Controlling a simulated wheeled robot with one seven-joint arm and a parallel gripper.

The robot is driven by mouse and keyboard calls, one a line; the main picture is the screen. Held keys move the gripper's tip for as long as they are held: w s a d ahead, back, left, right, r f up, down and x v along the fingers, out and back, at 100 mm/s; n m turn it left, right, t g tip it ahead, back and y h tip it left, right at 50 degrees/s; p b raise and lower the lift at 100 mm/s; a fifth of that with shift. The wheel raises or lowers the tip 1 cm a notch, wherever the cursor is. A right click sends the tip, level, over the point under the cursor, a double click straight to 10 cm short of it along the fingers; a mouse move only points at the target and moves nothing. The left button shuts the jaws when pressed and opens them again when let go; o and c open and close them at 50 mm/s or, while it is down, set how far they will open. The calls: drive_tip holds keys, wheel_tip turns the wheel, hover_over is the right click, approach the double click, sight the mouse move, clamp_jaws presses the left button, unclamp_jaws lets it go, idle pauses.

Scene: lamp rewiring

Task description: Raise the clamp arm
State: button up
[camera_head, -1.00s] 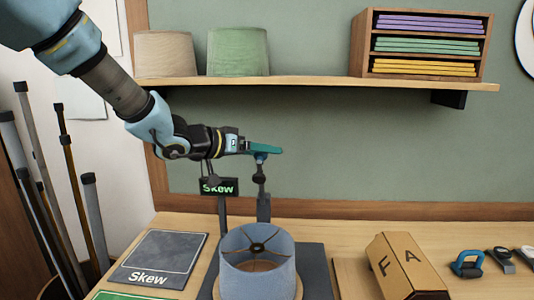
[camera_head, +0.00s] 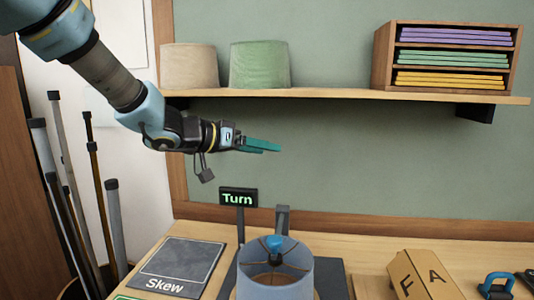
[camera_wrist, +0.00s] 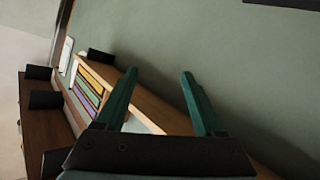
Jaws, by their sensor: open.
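The clamp's upright post (camera_head: 283,220) stands behind a blue-grey lampshade (camera_head: 262,272) on the bench. Its blue knob (camera_head: 275,243) shows low, over the shade's top ring near the hub; the arm looks lowered, and its black parts are partly lost against the shade. I cannot tell whether the tip touches the hub. My gripper (camera_head: 277,148) is in the air well above the knob and post, touching neither. In the wrist view its teal fingers (camera_wrist: 159,76) are spread with nothing between them.
A small sign reading "Turn" (camera_head: 238,197) stands left of the post. A dark "Skew" mat (camera_head: 180,268) lies at left, a cardboard box (camera_head: 425,277) at right. Above, the wall shelf (camera_head: 330,92) bears two shades and a rack (camera_head: 450,57). Poles (camera_head: 80,190) stand at far left.

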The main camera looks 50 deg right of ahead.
drive_tip(key=shift+w+a+r, duration=0.25)
drive_tip(key=shift+a+r, duration=0.2)
drive_tip(key=shift+w+a+r, duration=0.25)
drive_tip(key=shift+a+r, duration=0.2)
drive_tip(key=b+v, duration=0.2)
drive_tip(key=v, duration=0.9)
drive_tip(key=shift+w, duration=0.15)
